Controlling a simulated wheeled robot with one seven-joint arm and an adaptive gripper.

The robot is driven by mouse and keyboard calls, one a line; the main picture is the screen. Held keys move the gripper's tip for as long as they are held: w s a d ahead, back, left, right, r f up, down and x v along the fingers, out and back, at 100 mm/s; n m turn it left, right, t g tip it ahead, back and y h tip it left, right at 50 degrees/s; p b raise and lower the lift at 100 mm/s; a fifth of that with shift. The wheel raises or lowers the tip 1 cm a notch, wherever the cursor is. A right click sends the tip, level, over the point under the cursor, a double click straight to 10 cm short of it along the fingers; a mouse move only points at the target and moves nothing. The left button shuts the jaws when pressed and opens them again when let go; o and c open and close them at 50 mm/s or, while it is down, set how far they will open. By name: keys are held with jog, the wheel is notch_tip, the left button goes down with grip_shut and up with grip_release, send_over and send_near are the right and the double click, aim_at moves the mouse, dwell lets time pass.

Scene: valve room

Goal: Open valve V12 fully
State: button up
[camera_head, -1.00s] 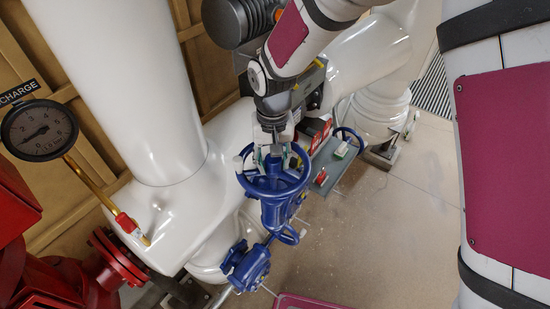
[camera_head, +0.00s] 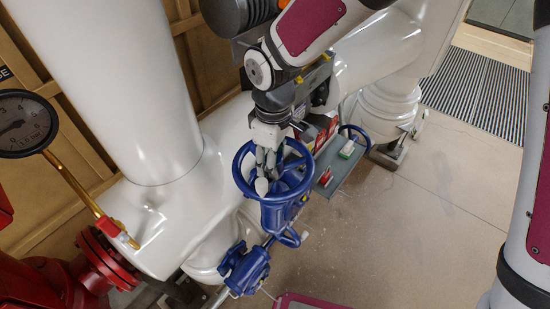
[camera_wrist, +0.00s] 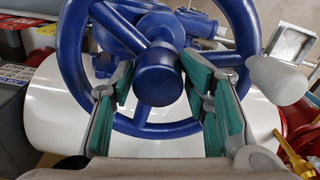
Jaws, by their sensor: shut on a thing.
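A blue handwheel (camera_head: 243,176) tops a blue valve body (camera_head: 275,215) beside the white pipework. A white knob (camera_head: 262,187) stands on its near rim; no V12 label is readable. My gripper (camera_head: 268,160) points down into the wheel. In the wrist view, the green-padded fingers of my gripper (camera_wrist: 168,100) lie on either side of the blue hub (camera_wrist: 158,76), among the spokes, and are shut on the handwheel. The white knob (camera_wrist: 275,80) is right of the fingers. The exact contact of the pads is partly hidden.
A red flanged pipe (camera_head: 75,275) and a pressure gauge (camera_head: 22,124) stand at left. A smaller blue valve part (camera_head: 245,268) sits below. A grey tray (camera_head: 335,182) with small red and green-white items is right of the wheel. The floor (camera_head: 430,220) at right is clear.

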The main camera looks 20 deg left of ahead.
jog(key=n, duration=0.4)
jog(key=n+b, duration=0.1)
jog(key=n, duration=0.2)
jog(key=shift+w+d+f, duration=0.15)
jog(key=shift+d+f, duration=0.05)
jog(key=shift+f, duration=0.2)
jog(key=n, duration=0.4)
jog(key=shift+n, duration=1.9)
jog(key=o, duration=1.1)
jog(key=shift+a, duration=0.15)
